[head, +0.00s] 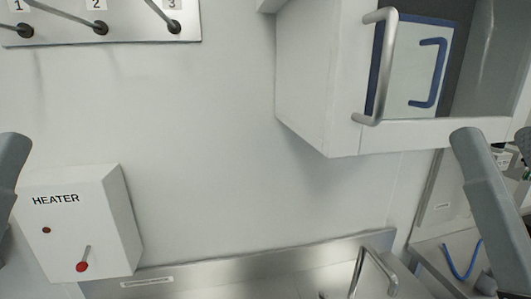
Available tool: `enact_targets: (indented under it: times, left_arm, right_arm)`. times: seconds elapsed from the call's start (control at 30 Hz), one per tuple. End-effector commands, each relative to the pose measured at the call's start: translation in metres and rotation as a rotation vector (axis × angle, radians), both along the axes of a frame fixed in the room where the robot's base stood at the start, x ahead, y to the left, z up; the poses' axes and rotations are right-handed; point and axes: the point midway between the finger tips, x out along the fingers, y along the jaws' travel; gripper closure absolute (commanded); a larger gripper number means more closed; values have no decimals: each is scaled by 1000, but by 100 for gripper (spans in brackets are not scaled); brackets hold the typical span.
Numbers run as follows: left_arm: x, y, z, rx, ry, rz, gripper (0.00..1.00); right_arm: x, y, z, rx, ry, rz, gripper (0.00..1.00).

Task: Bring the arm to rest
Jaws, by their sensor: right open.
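My right arm (485,205) rises at the right side of the head view. Part of my right gripper (522,150) shows dark at the right edge, cut off by the frame. It is open, and I see nothing held in it. A grey link of my left arm (10,165) shows at the left edge, and its gripper is out of view.
A white HEATER box (80,225) with a red-knobbed lever is on the wall at lower left. A numbered lever panel (110,25) is above. A cabinet (320,85) with a metal handle juts out at upper right. A steel counter (250,265) lies below.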

Motion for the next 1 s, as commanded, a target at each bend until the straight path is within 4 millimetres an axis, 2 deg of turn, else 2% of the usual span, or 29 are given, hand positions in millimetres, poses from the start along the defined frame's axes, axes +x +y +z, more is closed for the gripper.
enact_targets:
  times: [0.03, 0.17, 0.3, 0.4, 0.5, 0.63, 1.0]
  left_arm:
    - [0, 0, 43, 0, 1, 0, 50]
    - [0, 0, 106, 0, 2, 0, 50]
    - [0, 0, 178, 0, 1, 0, 50]
    - [0, 0, 223, 0, 1, 0, 50]
    - [0, 0, 254, 0, 1, 0, 50]
    - [0, 0, 271, 0, 2, 0, 50]
    - [1, 0, 268, 0, 3, 0, 50]
  right_arm:
    - [0, 0, 44, 0, 0, 0, 34]
    - [0, 0, 107, -1, 0, 0, 34]
    - [0, 0, 178, -1, 0, 0, 34]
    - [0, 0, 223, -1, 0, 0, 34]
    - [0, 0, 254, -1, 0, 0, 34]
    - [0, 0, 271, -2, 1, 1, 34]
    - [0, 0, 269, -2, 0, 1, 34]
